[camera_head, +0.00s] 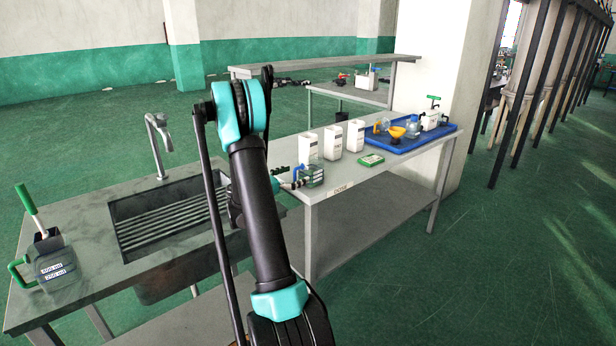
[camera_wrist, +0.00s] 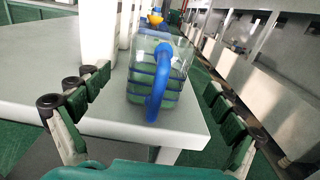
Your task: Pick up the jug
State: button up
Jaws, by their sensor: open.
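A clear jug (camera_wrist: 160,70) with a blue handle stands upright near the corner of the grey table. The green bands in it may be contents or what shows through its walls. It also shows in the head view (camera_head: 312,176), at the table's near left end. My gripper (camera_wrist: 154,104) is open, with one finger on each side of the jug in the wrist view and the blue handle facing the camera. The fingers look apart from the jug. In the head view my gripper (camera_head: 284,184) is small beside the jug and partly hidden by my arm.
Several white containers (camera_head: 333,140) stand close behind the jug. A green box (camera_head: 370,160) lies nearby. A blue tray (camera_head: 398,149) at the far end holds a yellow funnel and vessels. Left are a sink (camera_head: 123,210) with a tap and a green-handled measuring jug (camera_head: 54,262).

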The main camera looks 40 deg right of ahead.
aim_at(303, 170)
jog(key=shift+w+d+r, duration=0.1)
jog(key=shift+w+d, duration=0.05)
jog(key=shift+d, duration=1.4)
jog(key=shift+w+d, duration=0.15)
jog(key=shift+d, duration=1.4)
jog(key=c, duration=1.5)
jog(key=shift+r, duration=0.2)
jog(key=shift+r, duration=9.75)
